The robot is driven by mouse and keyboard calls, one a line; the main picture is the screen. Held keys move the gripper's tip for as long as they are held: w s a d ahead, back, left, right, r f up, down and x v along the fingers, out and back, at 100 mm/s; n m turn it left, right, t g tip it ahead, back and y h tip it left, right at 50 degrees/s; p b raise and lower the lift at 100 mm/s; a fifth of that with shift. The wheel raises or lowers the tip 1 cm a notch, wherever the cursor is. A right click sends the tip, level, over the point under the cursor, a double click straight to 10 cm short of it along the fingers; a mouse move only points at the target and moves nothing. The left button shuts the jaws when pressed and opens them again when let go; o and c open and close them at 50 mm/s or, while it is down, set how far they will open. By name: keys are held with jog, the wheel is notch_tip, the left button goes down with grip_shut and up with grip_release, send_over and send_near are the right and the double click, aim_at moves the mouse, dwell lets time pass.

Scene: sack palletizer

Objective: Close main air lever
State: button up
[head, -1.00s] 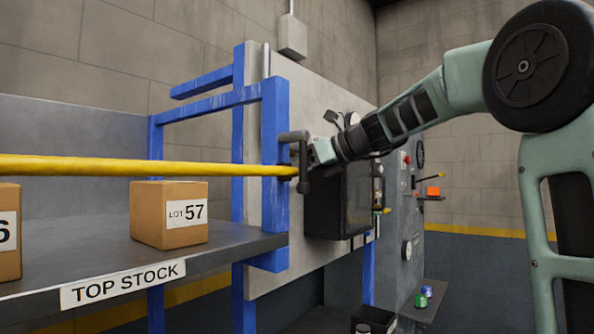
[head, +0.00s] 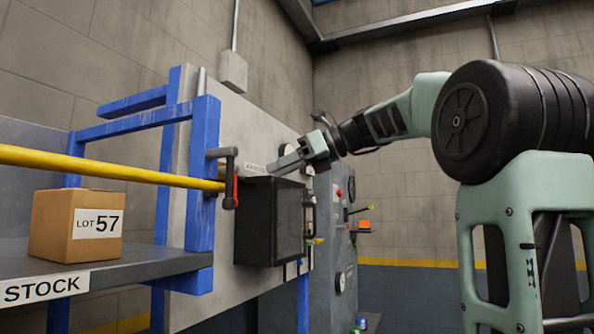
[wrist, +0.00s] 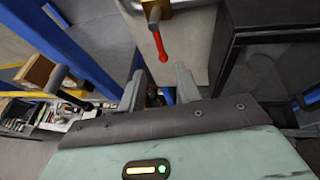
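A lever with a red handle (wrist: 160,44) hangs from a brass-coloured valve body (wrist: 154,8) at the top of the wrist view. In the head view its red handle (head: 236,186) shows partly behind a dark bracket on the blue post. My gripper (wrist: 159,74) is open and empty; its two grey fingers stand apart, with the handle's lower end beyond and between their tips in the picture. In the head view my gripper (head: 276,164) is to the right of the handle, apart from it, in front of the pale panel.
A black box (head: 270,222) is mounted on the pale panel (head: 203,262) below my gripper. The blue frame (head: 202,150) and a yellow bar (head: 100,168) stand to the left. A carton (head: 76,226) marked LOT 57 sits on the shelf.

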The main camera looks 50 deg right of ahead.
jog(key=v, duration=0.3)
jog(key=shift+s+d+r, duration=0.1)
jog(key=shift+s, duration=0.1)
dwell(0.4)
